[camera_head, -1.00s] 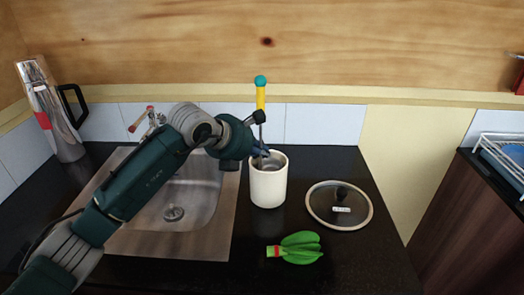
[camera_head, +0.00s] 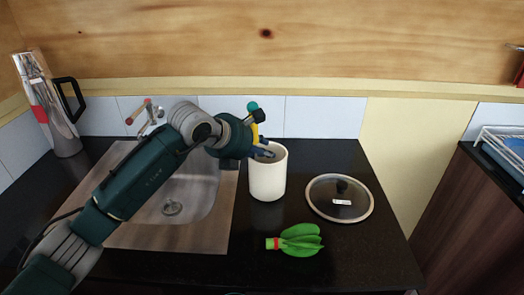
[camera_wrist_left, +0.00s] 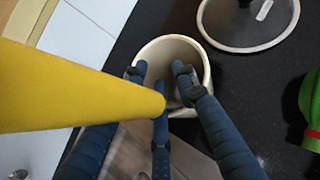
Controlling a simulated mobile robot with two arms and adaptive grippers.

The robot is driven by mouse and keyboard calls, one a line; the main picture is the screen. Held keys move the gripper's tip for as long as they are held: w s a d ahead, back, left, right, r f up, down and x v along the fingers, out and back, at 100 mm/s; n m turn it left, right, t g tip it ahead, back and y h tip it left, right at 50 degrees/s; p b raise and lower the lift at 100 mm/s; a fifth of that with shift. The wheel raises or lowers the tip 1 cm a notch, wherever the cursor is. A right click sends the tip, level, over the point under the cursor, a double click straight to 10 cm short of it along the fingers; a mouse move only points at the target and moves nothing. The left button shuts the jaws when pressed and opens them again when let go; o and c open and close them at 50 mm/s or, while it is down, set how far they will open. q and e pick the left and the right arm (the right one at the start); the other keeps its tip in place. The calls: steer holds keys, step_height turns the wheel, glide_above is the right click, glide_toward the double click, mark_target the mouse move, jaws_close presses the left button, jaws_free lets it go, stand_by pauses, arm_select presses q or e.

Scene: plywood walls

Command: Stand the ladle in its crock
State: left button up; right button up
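The ladle has a yellow handle (camera_head: 261,130) with a teal end knob. It sits low at the mouth of the white crock (camera_head: 267,181), handle up and slightly tilted, partly behind my left wrist. The bowl is hidden, apparently inside the crock. In the left wrist view the handle (camera_wrist_left: 80,95) runs past the camera down between my fingers. My left gripper (camera_head: 264,153) is at the crock's mouth, its blue fingers spread around the handle with gaps between them; they reach over the crock's rim (camera_wrist_left: 204,62). My right gripper is out of view.
A glass lid (camera_head: 340,198) lies right of the crock, and a green bundle with a red band (camera_head: 299,240) lies in front. The sink (camera_head: 190,205) with its tap is on the left, below my arm. A steel jug (camera_head: 48,105) stands far left.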

arm_select(q)
steer(key=shift+a+f, duration=0.15)
steer(key=shift+f, duration=0.15)
steer(key=v, duration=0.8)
steer(key=shift+r, duration=0.2)
stand_by(0.4)
